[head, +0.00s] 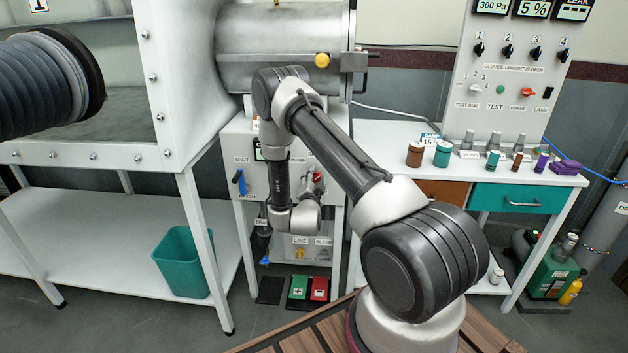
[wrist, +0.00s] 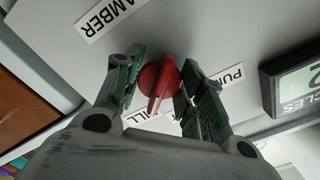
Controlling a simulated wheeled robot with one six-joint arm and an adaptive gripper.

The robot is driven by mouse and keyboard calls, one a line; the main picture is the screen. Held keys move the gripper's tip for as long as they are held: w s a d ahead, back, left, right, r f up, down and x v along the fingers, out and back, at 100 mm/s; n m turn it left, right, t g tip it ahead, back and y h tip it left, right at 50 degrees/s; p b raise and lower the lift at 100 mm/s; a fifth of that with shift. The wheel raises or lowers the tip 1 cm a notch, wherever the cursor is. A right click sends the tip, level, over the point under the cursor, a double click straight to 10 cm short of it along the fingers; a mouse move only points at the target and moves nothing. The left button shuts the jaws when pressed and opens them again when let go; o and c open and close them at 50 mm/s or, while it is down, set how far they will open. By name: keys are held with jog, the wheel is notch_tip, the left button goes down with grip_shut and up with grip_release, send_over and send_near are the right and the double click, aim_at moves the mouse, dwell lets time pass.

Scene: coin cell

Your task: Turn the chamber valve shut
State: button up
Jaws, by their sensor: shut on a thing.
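The chamber valve is a red round knob with a raised bar handle (wrist: 160,88) on a pale grey panel. White labels stand around it; one ends in "AMBER", one begins "PU", one ends in "ILL". My gripper (wrist: 161,66) has its two green-padded fingers on either side of the knob and is shut on it. The bar points down and slightly left in the wrist view, towards the palm. In the head view a little of the red valve (head: 318,177) shows beside my wrist on the cabinet front; my fingers are mostly hidden there.
A blue lever (head: 239,181) sits left on the same cabinet, below a "SHUT" label. A yellow line knob (head: 300,253) is lower down. Green and red pedals (head: 299,287) lie on the floor. A bench with bottles (head: 414,154) stands right; a glovebox stands left.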

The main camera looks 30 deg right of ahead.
jog(key=n, duration=0.4)
jog(key=shift+f+n, duration=0.1)
jog(key=shift+n, duration=2.4)
jog(key=o, duration=1)
jog(key=shift+o, duration=0.2)
jog(key=v, duration=1.2)
